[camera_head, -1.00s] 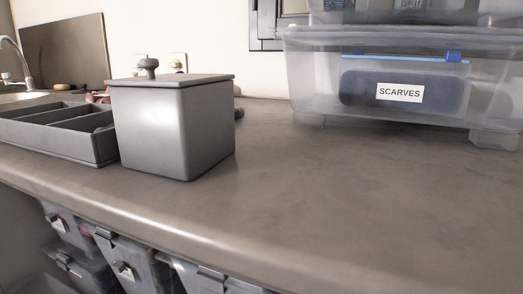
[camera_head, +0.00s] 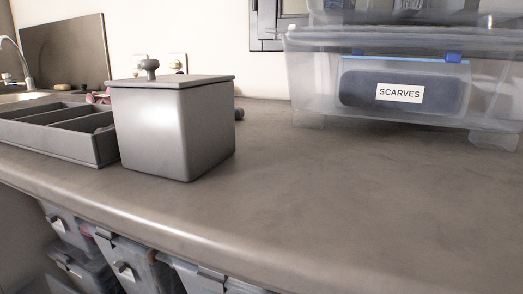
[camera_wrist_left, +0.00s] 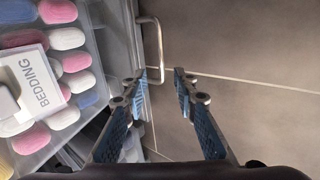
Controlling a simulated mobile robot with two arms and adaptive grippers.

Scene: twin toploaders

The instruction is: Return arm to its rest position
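My left gripper (camera_wrist_left: 165,88) shows in the left wrist view. Its two blue-padded fingers are apart with nothing between them, above a tiled floor (camera_wrist_left: 240,95). A metal bar handle (camera_wrist_left: 156,50) stands beyond the left fingertip; I cannot tell whether they touch. Neither gripper shows in the head view, and my right gripper is in no view.
A clear bin labelled BEDDING (camera_wrist_left: 82,125) is left of the gripper. A lidded grey box (camera_head: 178,130) and a divided tray (camera_head: 60,142) stand on the counter (camera_head: 330,200). A SCARVES bin (camera_head: 310,75) is at back right. Several bins (camera_head: 125,270) sit below. The counter's front is clear.

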